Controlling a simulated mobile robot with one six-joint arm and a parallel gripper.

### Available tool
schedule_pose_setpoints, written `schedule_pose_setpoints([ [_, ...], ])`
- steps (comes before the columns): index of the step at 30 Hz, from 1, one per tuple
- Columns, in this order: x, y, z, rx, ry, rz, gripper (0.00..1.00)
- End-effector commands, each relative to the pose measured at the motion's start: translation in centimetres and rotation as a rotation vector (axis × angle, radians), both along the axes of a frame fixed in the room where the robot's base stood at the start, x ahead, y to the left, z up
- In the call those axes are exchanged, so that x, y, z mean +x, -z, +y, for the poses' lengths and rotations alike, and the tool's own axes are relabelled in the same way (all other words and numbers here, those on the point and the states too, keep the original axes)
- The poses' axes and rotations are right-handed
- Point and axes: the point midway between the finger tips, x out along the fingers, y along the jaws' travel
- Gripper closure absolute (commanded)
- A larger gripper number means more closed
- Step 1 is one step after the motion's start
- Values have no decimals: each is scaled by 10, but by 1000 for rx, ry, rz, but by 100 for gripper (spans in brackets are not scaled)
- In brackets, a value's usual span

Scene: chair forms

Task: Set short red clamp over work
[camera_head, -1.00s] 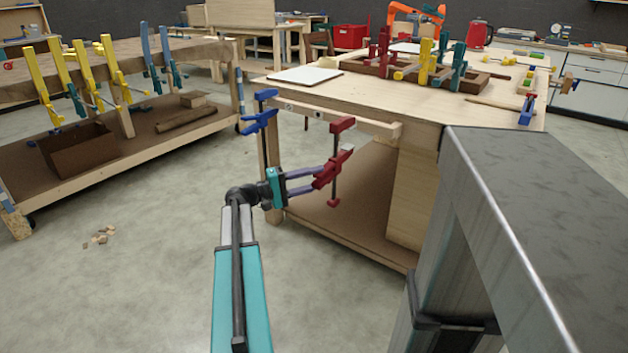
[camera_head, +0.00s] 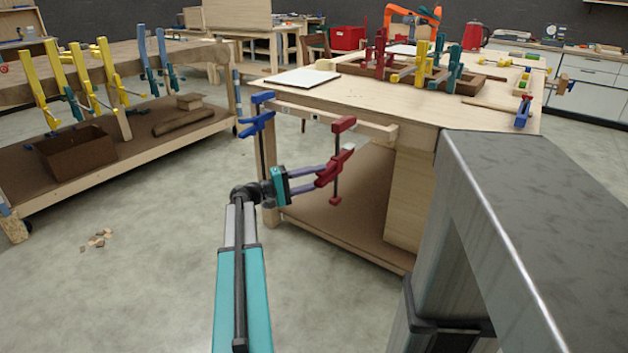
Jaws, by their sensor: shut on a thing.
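My gripper (camera_head: 318,178) is shut on a short red clamp (camera_head: 342,124), at the clamp's middle. The clamp is upright, with its red fixed jaw at the top and another red part low on its dark bar. It is in front of the workbench's near edge. The work looks to be the pale wooden strip (camera_head: 350,122) along that edge. A blue clamp (camera_head: 262,122) stands at the strip's left end. The red clamp's top overlaps the strip in the picture; I cannot tell whether they touch.
The workbench (camera_head: 400,95) carries a white board (camera_head: 302,79) and a wooden rack (camera_head: 465,84) with red, yellow and teal clamps. A low bench (camera_head: 120,152) with hanging yellow and blue clamps stands left. Wood scraps (camera_head: 97,239) lie on otherwise open floor.

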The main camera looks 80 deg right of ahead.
Motion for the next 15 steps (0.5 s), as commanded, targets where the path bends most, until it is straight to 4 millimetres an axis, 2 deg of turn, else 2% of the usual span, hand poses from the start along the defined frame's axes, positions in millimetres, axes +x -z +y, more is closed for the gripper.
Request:
schedule_pose_setpoints([
  [15, -16, -2, -30, -2, 0, 2, 97],
])
